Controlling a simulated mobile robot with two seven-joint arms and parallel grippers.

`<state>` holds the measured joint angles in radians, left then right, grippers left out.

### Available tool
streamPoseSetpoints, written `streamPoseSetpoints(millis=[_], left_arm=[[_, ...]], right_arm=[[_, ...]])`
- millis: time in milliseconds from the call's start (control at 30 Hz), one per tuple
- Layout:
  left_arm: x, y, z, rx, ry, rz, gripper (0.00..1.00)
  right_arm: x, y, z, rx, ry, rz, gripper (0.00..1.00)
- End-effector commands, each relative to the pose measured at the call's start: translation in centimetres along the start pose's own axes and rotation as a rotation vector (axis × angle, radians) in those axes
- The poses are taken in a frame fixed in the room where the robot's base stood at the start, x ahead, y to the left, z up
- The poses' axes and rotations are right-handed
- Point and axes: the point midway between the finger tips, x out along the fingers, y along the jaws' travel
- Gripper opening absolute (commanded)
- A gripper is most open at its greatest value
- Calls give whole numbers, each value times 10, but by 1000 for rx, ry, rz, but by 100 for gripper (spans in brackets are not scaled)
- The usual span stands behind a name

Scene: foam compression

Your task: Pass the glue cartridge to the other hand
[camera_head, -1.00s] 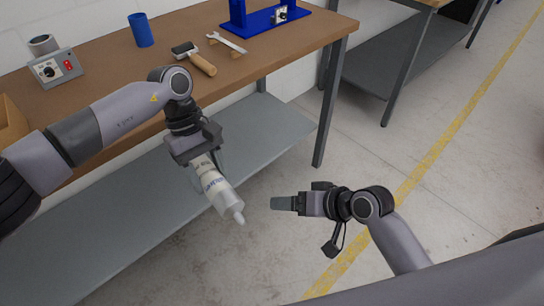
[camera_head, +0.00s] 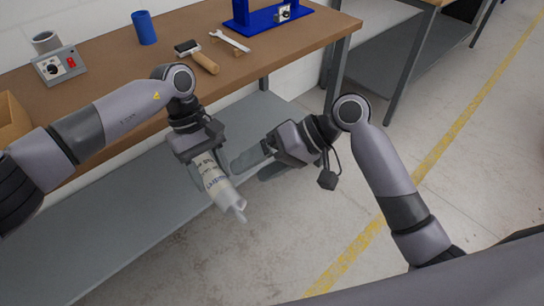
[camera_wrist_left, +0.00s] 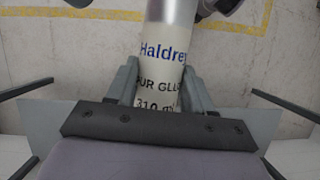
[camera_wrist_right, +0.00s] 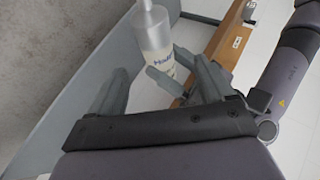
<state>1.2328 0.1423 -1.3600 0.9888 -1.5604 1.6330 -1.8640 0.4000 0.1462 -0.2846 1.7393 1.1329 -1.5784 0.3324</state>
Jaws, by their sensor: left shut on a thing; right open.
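The glue cartridge (camera_head: 219,186) is a white tube with a printed label and a narrow nozzle. It hangs tilted, nozzle down, in front of the bench. My left gripper (camera_head: 205,160) is shut on its upper part; the left wrist view shows the cartridge (camera_wrist_left: 162,70) between the left fingers. My right gripper (camera_head: 252,166) is open just right of the cartridge, its fingers pointing towards it. In the right wrist view the cartridge (camera_wrist_right: 153,38) stands beyond the open right fingers (camera_wrist_right: 140,85). I cannot tell whether a right finger touches it.
The brown workbench (camera_head: 110,75) lies behind, with a blue cup (camera_head: 144,28), a brush-like tool (camera_head: 198,55), a wrench (camera_head: 230,41) and a control box (camera_head: 60,65). A grey lower shelf (camera_head: 90,225) runs beneath it. The floor at right is clear.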

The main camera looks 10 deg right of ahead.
Motion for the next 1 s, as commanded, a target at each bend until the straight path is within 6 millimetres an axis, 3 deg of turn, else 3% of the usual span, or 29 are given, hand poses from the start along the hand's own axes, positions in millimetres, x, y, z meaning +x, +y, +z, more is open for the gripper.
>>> streamPoseSetpoints(millis=[200,400,600,867,1000], left_arm=[[-1,0,0,1,0,1,6],[-1,0,0,1,0,1,6],[-1,0,0,1,0,1,6],[-1,0,0,1,0,1,6],[-1,0,0,1,0,1,6]], right_arm=[[44,-1,0,3,-2,-3,82],[72,0,0,2,0,-1,82],[84,0,0,1,2,1,82],[85,0,0,0,2,1,82],[84,0,0,0,2,1,39]])
